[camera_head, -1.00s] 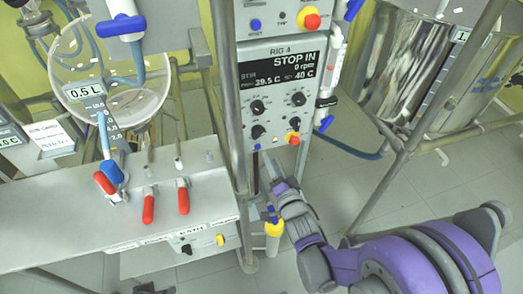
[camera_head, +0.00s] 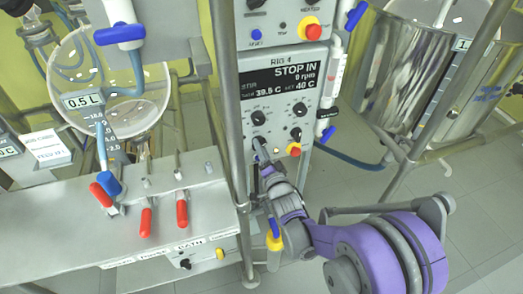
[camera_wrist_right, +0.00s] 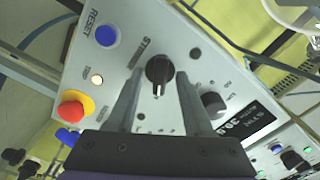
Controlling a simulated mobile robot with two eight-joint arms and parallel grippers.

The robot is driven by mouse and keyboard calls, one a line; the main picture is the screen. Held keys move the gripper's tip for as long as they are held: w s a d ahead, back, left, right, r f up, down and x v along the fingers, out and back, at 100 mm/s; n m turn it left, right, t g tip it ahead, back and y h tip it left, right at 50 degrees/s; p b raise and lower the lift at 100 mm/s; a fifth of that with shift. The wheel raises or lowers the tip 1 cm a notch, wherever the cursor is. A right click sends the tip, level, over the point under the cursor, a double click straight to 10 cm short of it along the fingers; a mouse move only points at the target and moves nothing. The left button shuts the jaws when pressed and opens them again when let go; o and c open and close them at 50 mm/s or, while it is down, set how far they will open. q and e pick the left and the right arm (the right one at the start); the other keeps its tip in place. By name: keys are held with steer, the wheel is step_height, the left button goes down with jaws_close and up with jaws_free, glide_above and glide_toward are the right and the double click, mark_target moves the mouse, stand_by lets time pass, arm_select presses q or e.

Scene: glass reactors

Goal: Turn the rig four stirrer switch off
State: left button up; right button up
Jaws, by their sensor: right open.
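The rig 4 control box (camera_head: 277,119) stands mid-picture in the head view. Its display (camera_head: 288,77) reads STOP IN, 0 rpm. My right gripper (camera_head: 260,147) is at the box's lower left. In the right wrist view, its two fingers (camera_wrist_right: 158,95) are open and lie on both sides of a black knob (camera_wrist_right: 158,70) with STIRRER lettering beside it. The knob's white mark points down in that picture. I cannot tell whether the fingers touch it. In the head view, the gripper partly hides this knob. My left gripper is not in view.
A red button on yellow (camera_wrist_right: 72,110) and a blue RESET button (camera_wrist_right: 106,36) are close to the fingers. Another black knob (camera_wrist_right: 213,104) sits beside the display. Left of the box are a metal bench (camera_head: 60,225) with red-handled valves and a glass vessel (camera_head: 112,90).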

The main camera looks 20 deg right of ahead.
jaws_close()
steer(key=shift+n, duration=0.3)
stand_by(0.3)
steer(key=n, duration=1.1)
stand_by(0.3)
steer(key=shift+n, duration=0.3)
jaws_free()
